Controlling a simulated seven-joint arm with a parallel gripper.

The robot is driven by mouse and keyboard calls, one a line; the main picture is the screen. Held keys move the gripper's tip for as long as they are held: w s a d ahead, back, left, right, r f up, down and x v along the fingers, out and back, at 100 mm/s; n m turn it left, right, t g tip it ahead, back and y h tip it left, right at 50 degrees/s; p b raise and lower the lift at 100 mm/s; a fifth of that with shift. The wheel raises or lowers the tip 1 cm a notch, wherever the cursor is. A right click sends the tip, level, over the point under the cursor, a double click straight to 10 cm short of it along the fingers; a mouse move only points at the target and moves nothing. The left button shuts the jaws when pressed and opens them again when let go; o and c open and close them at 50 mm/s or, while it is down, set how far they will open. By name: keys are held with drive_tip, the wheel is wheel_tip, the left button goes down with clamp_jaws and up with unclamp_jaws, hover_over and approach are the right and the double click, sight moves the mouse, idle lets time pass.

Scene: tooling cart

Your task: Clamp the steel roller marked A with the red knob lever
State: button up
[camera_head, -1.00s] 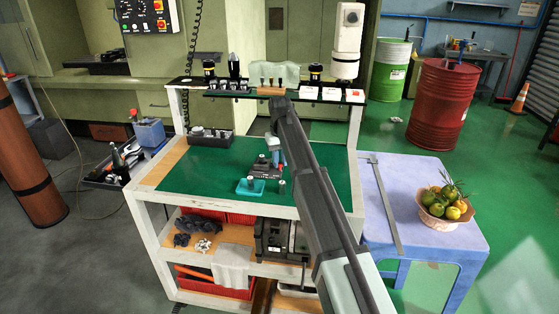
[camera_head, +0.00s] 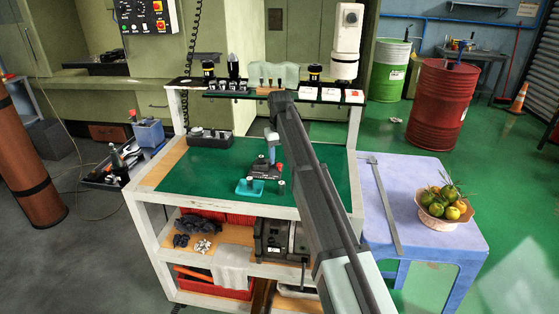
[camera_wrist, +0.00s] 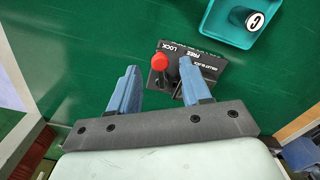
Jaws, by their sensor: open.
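The dark roller block (camera_head: 258,172) sits on the green mat; in the wrist view the block (camera_wrist: 209,68) bears the words FREE and LOCK. Its red knob (camera_wrist: 160,62) shows between the finger tips, and the red knob (camera_head: 280,167) also shows at the block's right in the head view. My gripper (camera_wrist: 160,78) is open, with one blue finger on each side of the knob; I cannot tell whether they touch it. A roller marked C (camera_wrist: 254,20) stands in a teal tray (camera_wrist: 212,22). A small grey cylinder (camera_head: 281,187) stands right of the tray. No A mark is readable.
The teal tray (camera_head: 240,191) lies front left of the block. A dark holder (camera_head: 211,141) stands at the mat's back left. A shelf (camera_head: 235,95) with several items crosses the back. The mat's left part is clear.

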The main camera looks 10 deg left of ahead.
sight(280, 164)
wheel_tip(280, 164, up, 12)
idle(0.4)
